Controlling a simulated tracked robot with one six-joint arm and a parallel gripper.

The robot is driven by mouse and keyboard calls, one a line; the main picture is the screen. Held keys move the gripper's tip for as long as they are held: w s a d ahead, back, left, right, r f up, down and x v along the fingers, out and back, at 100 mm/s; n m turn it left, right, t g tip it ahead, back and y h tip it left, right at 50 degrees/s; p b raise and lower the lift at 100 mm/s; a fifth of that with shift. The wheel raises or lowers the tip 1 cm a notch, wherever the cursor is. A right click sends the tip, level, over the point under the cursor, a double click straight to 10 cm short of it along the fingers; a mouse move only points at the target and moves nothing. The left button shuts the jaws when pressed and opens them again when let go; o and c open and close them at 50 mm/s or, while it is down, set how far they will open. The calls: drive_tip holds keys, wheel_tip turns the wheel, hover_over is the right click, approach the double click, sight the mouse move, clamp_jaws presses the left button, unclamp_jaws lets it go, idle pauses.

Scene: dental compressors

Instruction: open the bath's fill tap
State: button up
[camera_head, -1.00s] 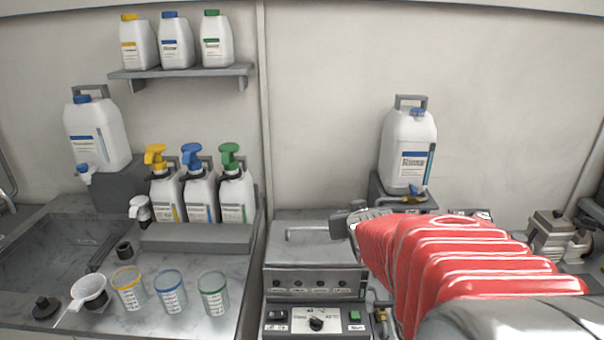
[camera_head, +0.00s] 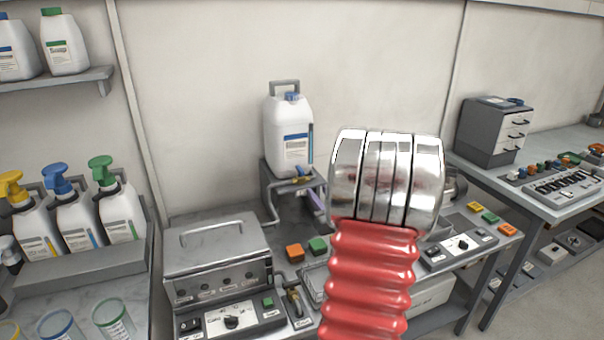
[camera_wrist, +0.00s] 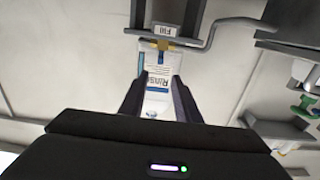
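The fill tap is a small brass valve (camera_head: 302,180) at the foot of the white rinse jug (camera_head: 290,135), which stands on a grey stand. In the wrist view, which is upside down, the brass tap (camera_wrist: 161,44) sits by a plate marked "Fill". My gripper (camera_wrist: 160,78) is open and empty, its two dark fingers pointing toward the tap but apart from it. The jug's "Rinse" label (camera_wrist: 158,74) shows between the fingers. The bath (camera_head: 218,262) is a grey box with its lid down. In the head view my arm hides most of my gripper.
Another brass tap (camera_head: 292,296) sits low beside the bath. Orange (camera_head: 295,252) and green (camera_head: 318,246) blocks lie behind it. A grey pipe (camera_wrist: 215,32) runs from the fill tap. Pump bottles (camera_head: 120,210) stand at left; a drawer unit (camera_head: 494,130) is at right.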

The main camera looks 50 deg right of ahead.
sight(304, 173)
drive_tip(key=shift+w, duration=0.1)
drive_tip(key=x, duration=1.3)
drive_tip(key=shift+w+d, duration=0.15)
drive_tip(key=shift+w, duration=0.1)
clamp_jaws()
drive_tip(key=shift+d, duration=0.1)
idle(0.4)
